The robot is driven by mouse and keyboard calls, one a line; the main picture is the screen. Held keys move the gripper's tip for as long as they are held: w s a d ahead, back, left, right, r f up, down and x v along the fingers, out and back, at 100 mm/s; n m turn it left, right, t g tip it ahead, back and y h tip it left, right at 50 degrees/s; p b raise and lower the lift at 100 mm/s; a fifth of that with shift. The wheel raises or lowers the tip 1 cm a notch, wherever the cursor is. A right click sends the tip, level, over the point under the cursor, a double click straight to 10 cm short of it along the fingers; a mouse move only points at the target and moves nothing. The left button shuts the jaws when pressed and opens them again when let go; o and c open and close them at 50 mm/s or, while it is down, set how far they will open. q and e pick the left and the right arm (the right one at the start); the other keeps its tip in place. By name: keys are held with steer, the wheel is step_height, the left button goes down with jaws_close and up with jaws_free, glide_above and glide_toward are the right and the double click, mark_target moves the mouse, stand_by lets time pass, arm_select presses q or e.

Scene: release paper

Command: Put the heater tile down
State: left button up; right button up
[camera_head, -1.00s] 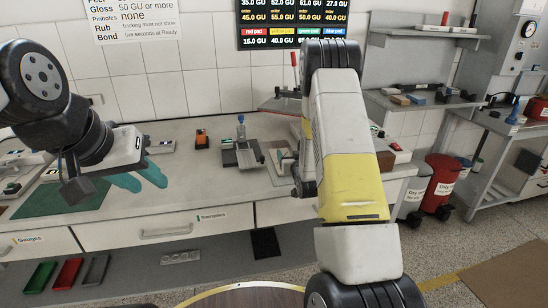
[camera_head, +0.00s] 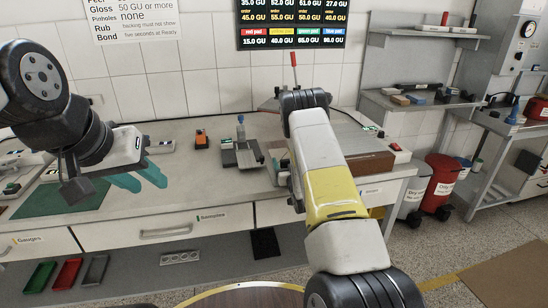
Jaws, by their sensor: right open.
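I cannot pick out the heater tile with certainty. My right arm stands in front of the middle right of the bench and may hide it. A flat reddish-brown slab (camera_head: 362,165) lies at the bench's right end, partly behind that arm. My right gripper is hidden behind its own arm. My left gripper (camera_head: 146,183) hangs over the left part of the bench, beside a green mat (camera_head: 62,198). Its two teal fingers are apart, with nothing seen between them.
A grey stand with a blue-topped post (camera_head: 241,150) and an orange device (camera_head: 201,140) stand on the bench (camera_head: 190,190). A red-handled lever (camera_head: 294,70) rises behind my right arm. Shelves (camera_head: 420,105) and a red bin (camera_head: 441,183) are at right. The bench front is clear.

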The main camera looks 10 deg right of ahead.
steer(key=shift+w, duration=0.2)
jaws_close()
steer(key=shift+r, duration=0.1)
steer(key=shift+r, duration=0.15)
